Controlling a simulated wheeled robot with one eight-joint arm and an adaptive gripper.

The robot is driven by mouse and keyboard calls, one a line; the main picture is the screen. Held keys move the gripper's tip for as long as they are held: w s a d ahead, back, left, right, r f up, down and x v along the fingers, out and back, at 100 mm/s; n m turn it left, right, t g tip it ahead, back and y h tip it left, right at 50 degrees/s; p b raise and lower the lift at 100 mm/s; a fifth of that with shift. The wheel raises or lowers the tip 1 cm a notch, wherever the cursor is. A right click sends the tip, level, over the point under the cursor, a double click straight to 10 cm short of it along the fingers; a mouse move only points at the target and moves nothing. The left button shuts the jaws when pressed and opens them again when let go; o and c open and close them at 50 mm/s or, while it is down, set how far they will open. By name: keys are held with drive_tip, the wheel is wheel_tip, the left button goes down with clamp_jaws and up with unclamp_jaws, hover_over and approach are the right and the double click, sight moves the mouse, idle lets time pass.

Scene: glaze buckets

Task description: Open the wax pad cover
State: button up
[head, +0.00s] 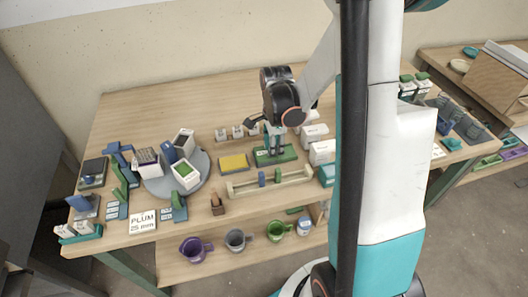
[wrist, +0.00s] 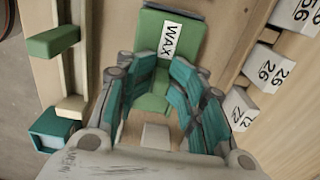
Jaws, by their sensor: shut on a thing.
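The wax pad (head: 262,158) is a green box on the wooden table, right of the yellow pad in the head view. In the wrist view its green cover (wrist: 187,50) carries a white WAX label (wrist: 172,38). My gripper (head: 275,152) points down at the pad from above. In the wrist view my gripper's teal fingers (wrist: 160,92) stand on both sides of a green part of the cover and are shut on it. The exact contact is partly hidden by the fingers. The cover looks closed, though its hinge is hard to make out.
A yellow pad (head: 233,162) lies left of the wax pad. A wooden rack (head: 250,186) with blue and green blocks runs in front. White numbered boxes (head: 314,133) stand close on the right. A round grey turntable (head: 198,163) bears several blocks further left.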

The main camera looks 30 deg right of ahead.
drive_tip(key=shift+s+d+f, duration=0.1)
drive_tip(key=shift+s+d, duration=0.25)
drive_tip(key=shift+d, duration=0.65)
drive_tip(key=shift+s+d+r, duration=0.1)
drive_tip(key=shift+s+d, duration=0.2)
drive_tip(key=shift+d, duration=0.65)
drive_tip(key=shift+s+d+f, duration=0.1)
drive_tip(key=shift+s+d, duration=0.25)
drive_tip(key=shift+d, duration=0.65)
drive_tip(key=o, duration=1.1)
drive_tip(key=shift+c, duration=0.2)
drive_tip(key=shift+w, duration=0.1)
wheel_tip(320, 180, up, 7)
drive_tip(key=p, duration=0.4)
